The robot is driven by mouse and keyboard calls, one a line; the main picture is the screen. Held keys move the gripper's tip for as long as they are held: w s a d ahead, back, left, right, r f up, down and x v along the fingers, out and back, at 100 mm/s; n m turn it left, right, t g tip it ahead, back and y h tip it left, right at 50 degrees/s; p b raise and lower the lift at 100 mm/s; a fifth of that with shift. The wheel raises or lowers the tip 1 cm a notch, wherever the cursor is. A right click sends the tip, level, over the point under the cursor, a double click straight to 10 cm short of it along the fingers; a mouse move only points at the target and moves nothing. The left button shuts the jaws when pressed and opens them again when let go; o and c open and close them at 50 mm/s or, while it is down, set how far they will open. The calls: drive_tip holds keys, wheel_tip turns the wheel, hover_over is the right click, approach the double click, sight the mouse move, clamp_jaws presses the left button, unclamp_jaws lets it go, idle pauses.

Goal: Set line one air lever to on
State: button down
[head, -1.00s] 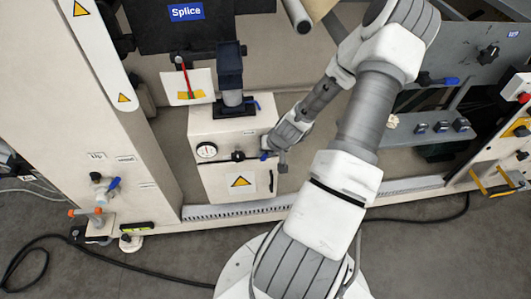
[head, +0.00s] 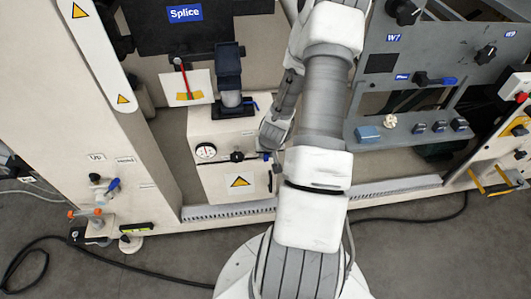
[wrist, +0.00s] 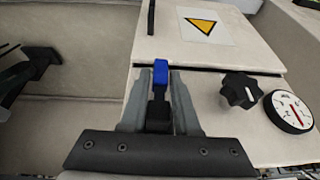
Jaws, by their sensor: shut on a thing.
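A lever with a blue tip (wrist: 160,72) and a dark stem is on the front of the beige cabinet (head: 205,180), beside a black knob (wrist: 240,90) and a round gauge (wrist: 288,112). In the wrist view the stem runs between the two grey fingers of my gripper (wrist: 159,105), which is shut on it. The blue tip sticks out past the fingers. In the head view my gripper (head: 270,150) is at the cabinet's right front edge and the lever's tip is small and dark there. I cannot read a line name or on/off mark by this lever.
Another blue-tipped lever (head: 449,80) is on the grey panel at right. A blue lever (head: 113,185) is on the lower left post. A shelf (head: 385,138) with small items stands right of my arm. A black cable (head: 110,266) lies on the floor.

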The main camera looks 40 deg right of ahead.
drive_tip(key=shift+s+f, duration=0.1)
drive_tip(key=shift+s, duration=0.05)
idle(0.4)
drive_tip(key=c, duration=0.8)
unclamp_jaws()
drive_tip(key=shift+o, duration=0.2)
drive_tip(key=p+v, duration=0.5)
drive_tip(key=v, duration=1.2)
drive_tip(key=shift+a+r, duration=0.25)
drive_tip(key=shift+a, duration=0.1)
